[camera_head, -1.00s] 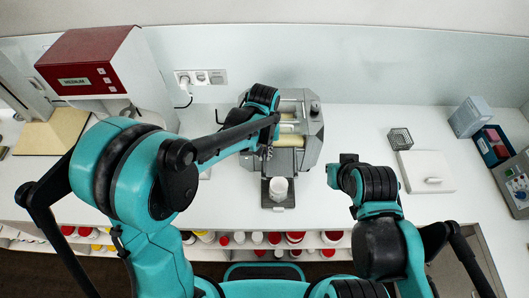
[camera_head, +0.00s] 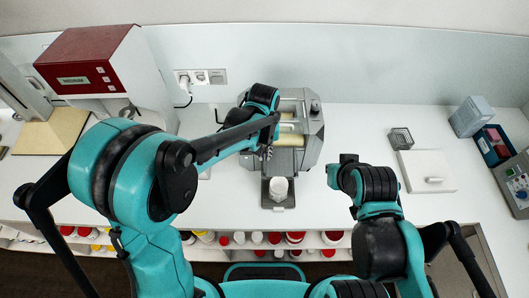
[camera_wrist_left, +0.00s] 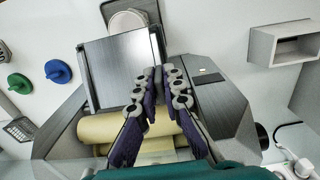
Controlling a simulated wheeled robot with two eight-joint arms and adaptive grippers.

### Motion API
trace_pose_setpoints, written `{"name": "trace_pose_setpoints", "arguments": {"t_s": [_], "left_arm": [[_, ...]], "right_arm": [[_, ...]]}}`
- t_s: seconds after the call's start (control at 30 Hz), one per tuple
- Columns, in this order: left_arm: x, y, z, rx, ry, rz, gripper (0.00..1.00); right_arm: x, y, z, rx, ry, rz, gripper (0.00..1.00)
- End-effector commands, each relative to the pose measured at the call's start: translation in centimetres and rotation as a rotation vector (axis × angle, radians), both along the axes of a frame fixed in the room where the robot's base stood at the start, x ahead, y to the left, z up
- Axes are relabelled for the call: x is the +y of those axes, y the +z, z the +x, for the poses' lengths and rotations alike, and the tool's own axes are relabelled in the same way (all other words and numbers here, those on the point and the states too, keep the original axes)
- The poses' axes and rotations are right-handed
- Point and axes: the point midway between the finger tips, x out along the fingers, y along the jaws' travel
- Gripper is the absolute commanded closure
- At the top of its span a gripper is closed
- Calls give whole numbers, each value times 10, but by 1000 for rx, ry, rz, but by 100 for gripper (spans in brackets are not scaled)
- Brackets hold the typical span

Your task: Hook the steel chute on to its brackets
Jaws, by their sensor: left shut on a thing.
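The steel chute (camera_wrist_left: 120,70) is a flat grey plate with raised sides. In the left wrist view it lies at the front of the mill, between the cream rollers (camera_wrist_left: 105,128) and the white jar (camera_wrist_left: 127,22). My left gripper (camera_wrist_left: 166,74) is shut on the chute's right side there. In the head view the left gripper (camera_head: 266,153) is at the front of the grey mill (camera_head: 311,130), and the arm partly hides the chute (camera_head: 285,160). The brackets cannot be made out. My right gripper (camera_head: 347,159) is right of the mill; its fingers cannot be made out.
The jar (camera_head: 278,187) stands on a dark tray (camera_head: 279,207) before the mill. A red-topped machine (camera_head: 90,52) stands left. Blue (camera_wrist_left: 58,71) and green (camera_wrist_left: 19,83) round pieces show in the wrist view.

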Motion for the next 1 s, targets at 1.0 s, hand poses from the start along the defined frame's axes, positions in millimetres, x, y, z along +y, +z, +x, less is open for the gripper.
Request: {"name": "trace_pose_setpoints", "arguments": {"t_s": [1.0], "left_arm": [[0,-2,0,0,0,0,68]], "right_arm": [[0,-3,0,0,0,0,100]]}}
